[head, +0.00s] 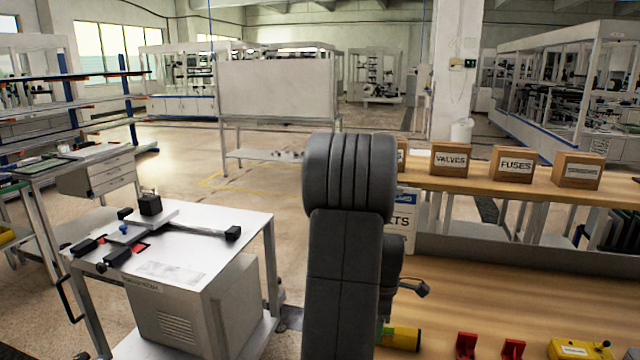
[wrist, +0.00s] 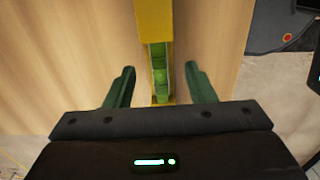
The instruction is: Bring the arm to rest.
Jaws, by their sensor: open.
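My arm (head: 345,250) rises dark grey through the middle of the head view and hides part of the bench behind it. My gripper (wrist: 160,70) shows in the wrist view with its two green fingers spread wide. A yellow bar with a green inset (wrist: 158,30) lies on the wooden surface between the fingers, with a gap on each side. No contact shows, and how far below the fingertips it lies is hard to tell. In the head view the fingers cannot be made out behind the arm.
The wooden bench (head: 480,300) at right holds a yellow-and-green item (head: 403,338), red pieces (head: 466,345) and a yellow box (head: 578,350). Labelled cartons (head: 515,165) stand on its raised shelf. A white cart (head: 215,255) with tools is at left. Floor beyond the cart is clear.

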